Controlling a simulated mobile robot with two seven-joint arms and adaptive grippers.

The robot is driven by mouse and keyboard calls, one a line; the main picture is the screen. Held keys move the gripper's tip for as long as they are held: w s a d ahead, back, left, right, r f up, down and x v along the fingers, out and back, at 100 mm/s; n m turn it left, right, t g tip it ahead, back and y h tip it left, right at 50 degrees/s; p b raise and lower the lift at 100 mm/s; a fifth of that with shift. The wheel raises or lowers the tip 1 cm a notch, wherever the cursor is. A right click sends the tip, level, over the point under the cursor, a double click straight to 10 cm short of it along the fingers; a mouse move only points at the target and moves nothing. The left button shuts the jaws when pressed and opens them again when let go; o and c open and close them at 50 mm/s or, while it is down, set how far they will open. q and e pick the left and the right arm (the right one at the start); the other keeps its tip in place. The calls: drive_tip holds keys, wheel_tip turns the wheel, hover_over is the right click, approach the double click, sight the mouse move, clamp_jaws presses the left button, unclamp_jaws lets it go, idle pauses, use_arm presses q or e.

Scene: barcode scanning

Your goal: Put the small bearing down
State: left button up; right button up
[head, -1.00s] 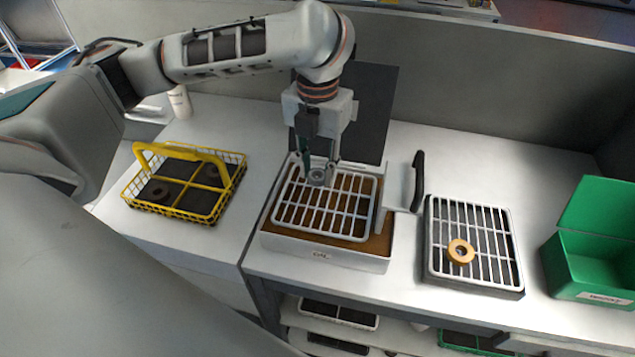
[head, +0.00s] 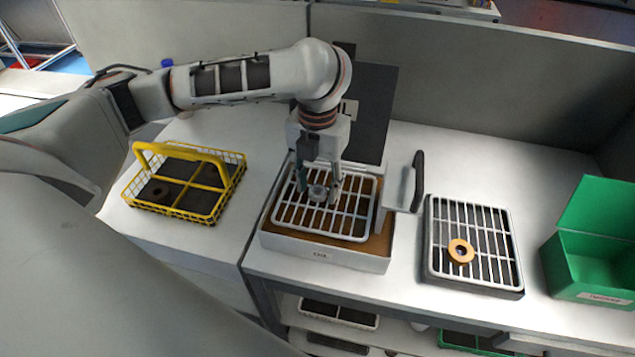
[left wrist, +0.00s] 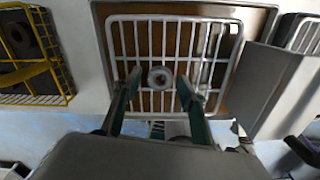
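The small bearing (head: 318,192) is a grey metal ring on the white wire rack (head: 345,237) of the box labelled "OIL". It also shows in the left wrist view (left wrist: 160,78), lying flat over the rack's bars. My left gripper (head: 319,196) is above the rack, pointing down, with one finger on each side of the bearing. In the left wrist view the fingertips (left wrist: 159,77) stand apart, with a gap on both sides of the bearing. My right gripper is in neither view.
A yellow wire basket (head: 213,154) with a dark ring in it stands at left. A second rack (head: 492,276) with an orange ring (head: 461,251) stands at right, then a green bin (head: 590,248). An upright plate with a dark handle (head: 418,172) borders the box.

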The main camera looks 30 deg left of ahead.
sight(317, 191)
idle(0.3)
use_arm(q)
wheel_tip(317, 191, up, 12)
drive_tip(key=shift+r, duration=0.15)
idle(0.5)
idle(0.4)
